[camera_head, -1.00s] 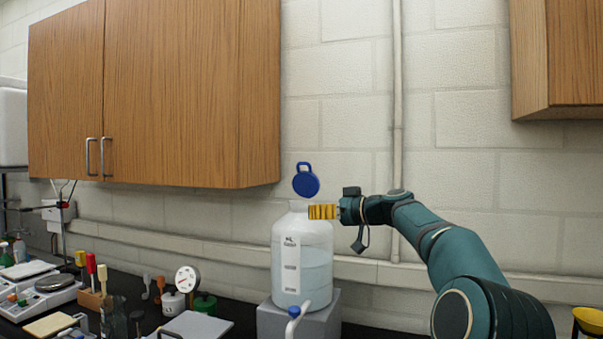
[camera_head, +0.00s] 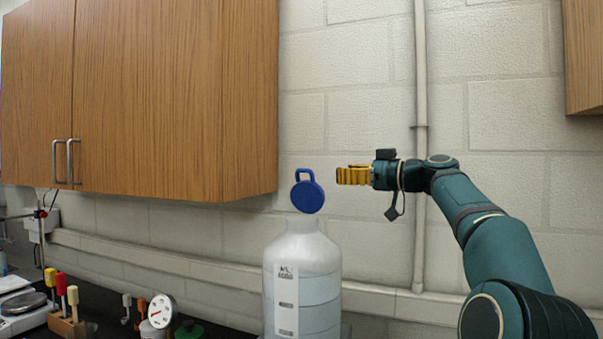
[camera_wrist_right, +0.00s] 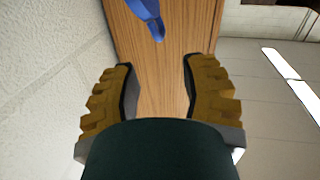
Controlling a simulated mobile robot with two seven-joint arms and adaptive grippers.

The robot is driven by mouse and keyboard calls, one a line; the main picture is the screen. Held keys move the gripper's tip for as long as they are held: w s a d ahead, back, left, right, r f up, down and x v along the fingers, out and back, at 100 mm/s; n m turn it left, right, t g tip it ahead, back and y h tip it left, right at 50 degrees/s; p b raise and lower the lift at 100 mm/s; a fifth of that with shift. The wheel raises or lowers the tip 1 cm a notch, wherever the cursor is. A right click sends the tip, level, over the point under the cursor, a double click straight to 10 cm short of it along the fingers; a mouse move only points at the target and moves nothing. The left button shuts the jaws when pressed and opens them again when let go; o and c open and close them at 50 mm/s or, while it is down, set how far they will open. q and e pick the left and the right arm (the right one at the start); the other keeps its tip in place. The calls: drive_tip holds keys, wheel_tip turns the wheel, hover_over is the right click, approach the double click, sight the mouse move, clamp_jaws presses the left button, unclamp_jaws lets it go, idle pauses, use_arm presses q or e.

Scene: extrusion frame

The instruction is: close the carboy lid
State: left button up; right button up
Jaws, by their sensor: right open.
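The carboy (camera_head: 303,275) is a translucent white bottle with a pale label, standing upright. Its blue lid (camera_head: 307,197) is swung up and stands tilted above the neck, with a loop handle at its top left. My right gripper (camera_head: 340,175) has yellow fingers and is to the right of the lid, at about the height of its handle, apart from it. In the right wrist view the fingers (camera_wrist_right: 157,90) are spread with nothing between them, and part of the blue lid (camera_wrist_right: 148,15) shows beyond them. My left gripper is not in view.
A wooden wall cabinet (camera_head: 150,95) hangs at the upper left, and another (camera_head: 585,55) at the upper right. A pipe (camera_head: 420,150) runs up the wall behind my right arm. A dial gauge (camera_head: 161,310) and a rack of colored-handled tools (camera_head: 66,325) stand on the bench at left.

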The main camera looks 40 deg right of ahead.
sight(307, 172)
drive_tip(key=p+x, duration=0.2)
drive_tip(key=x, duration=0.4)
drive_tip(key=p+x, duration=0.3)
drive_tip(key=x, duration=0.3)
drive_tip(key=shift+a+r, duration=0.15)
drive_tip(key=shift+r, duration=0.1)
drive_tip(key=shift+x, duration=0.8)
drive_tip(key=shift+f, duration=0.15)
clamp_jaws()
